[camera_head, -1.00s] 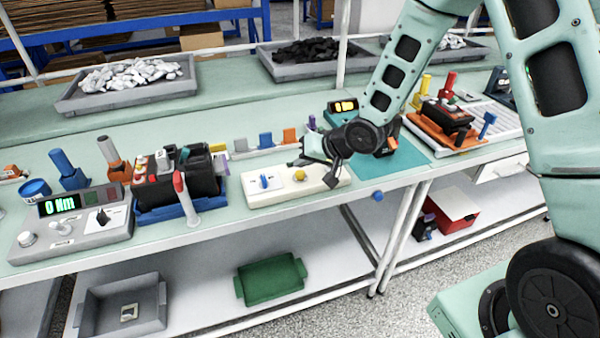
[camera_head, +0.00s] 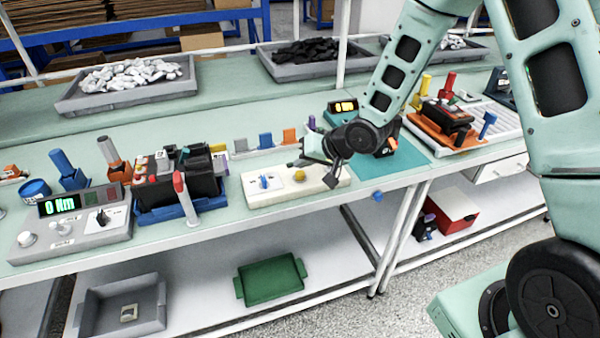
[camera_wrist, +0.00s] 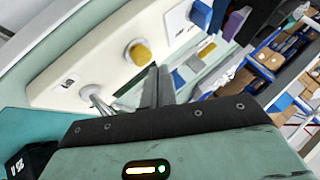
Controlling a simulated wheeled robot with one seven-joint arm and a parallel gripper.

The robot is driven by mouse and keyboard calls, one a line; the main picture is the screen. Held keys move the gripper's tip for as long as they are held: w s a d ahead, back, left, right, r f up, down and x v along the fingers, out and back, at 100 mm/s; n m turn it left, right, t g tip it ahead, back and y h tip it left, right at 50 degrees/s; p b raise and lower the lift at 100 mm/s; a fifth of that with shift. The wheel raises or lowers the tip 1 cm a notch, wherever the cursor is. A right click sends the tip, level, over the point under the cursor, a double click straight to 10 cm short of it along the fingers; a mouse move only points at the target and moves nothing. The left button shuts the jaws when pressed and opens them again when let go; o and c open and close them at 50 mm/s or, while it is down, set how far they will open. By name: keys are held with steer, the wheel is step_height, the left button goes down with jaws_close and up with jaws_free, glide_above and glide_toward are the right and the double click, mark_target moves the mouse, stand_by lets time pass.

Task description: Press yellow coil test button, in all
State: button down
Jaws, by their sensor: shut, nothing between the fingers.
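The yellow button (camera_head: 299,175) sits on a cream-white test box (camera_head: 262,199) near the front of the bench. In the wrist view the yellow button (camera_wrist: 138,52) stands out of the box's face on a pale collar. My gripper (camera_head: 299,164) is shut and empty, right over the button in the head view. In the wrist view my gripper's fingertips (camera_wrist: 160,72) are just beside the button. A small gap shows there, and I cannot tell whether they touch it. A blue knob (camera_head: 264,181) is on the left part of the box.
A metal lever (camera_wrist: 97,97) stands on the box near my fingers. A black device in a blue cradle (camera_head: 180,209) and a grey torque meter (camera_head: 65,236) are at left.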

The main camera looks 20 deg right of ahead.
mark_target(304, 174)
steer(key=shift+f, duration=0.15)
stand_by(0.3)
steer(key=shift+f, duration=0.3)
steer(key=shift+f+b, duration=0.5)
steer(key=shift+b, duration=0.05)
stand_by(0.6)
steer(key=shift+r, duration=0.1)
steer(key=shift+r+p, duration=0.85)
steer(key=shift+p, duration=0.05)
step_height(304, 174, up, 5)
steer(key=p, duration=0.4)
steer(key=shift+p, duration=0.3)
